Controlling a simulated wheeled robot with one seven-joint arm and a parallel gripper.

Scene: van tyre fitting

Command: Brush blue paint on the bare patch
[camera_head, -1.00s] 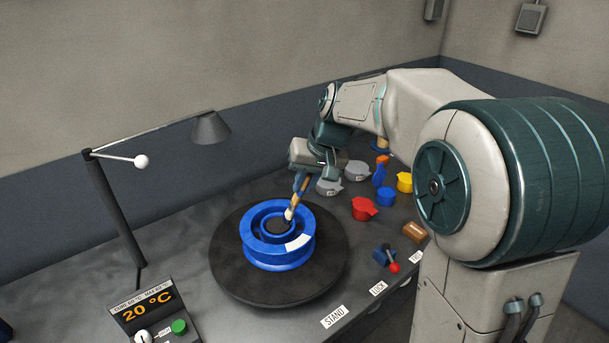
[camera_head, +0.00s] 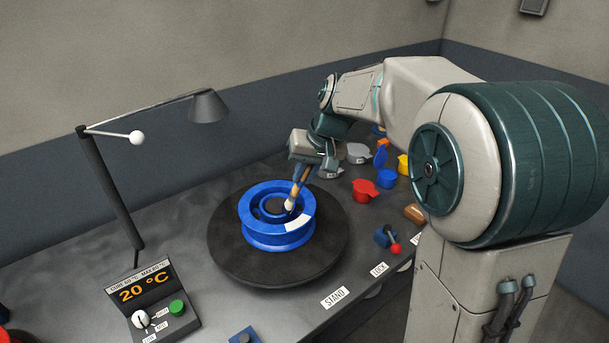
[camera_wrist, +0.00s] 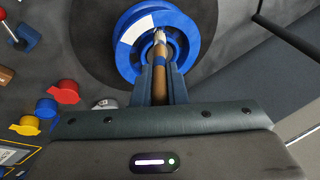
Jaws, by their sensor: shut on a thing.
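A blue wheel rim (camera_head: 265,234) lies flat on a round black turntable (camera_head: 235,262). My gripper (camera_head: 305,172) is shut on a wooden-handled brush (camera_head: 296,188). The pale bristle tip (camera_head: 290,204) is over the inner right part of the rim, beside the patch. In the wrist view the brush (camera_wrist: 160,75) points at the rim (camera_wrist: 187,55). I cannot tell whether the bristles touch the rim.
Red (camera_head: 365,190), blue (camera_head: 386,178) and yellow (camera_head: 403,164) paint pots stand right of the turntable, with grey ones behind. A lamp (camera_head: 208,106) stands at the left. A control box (camera_head: 160,306) reads 20 °C. A red-knobbed lever (camera_head: 388,238) is near the front edge.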

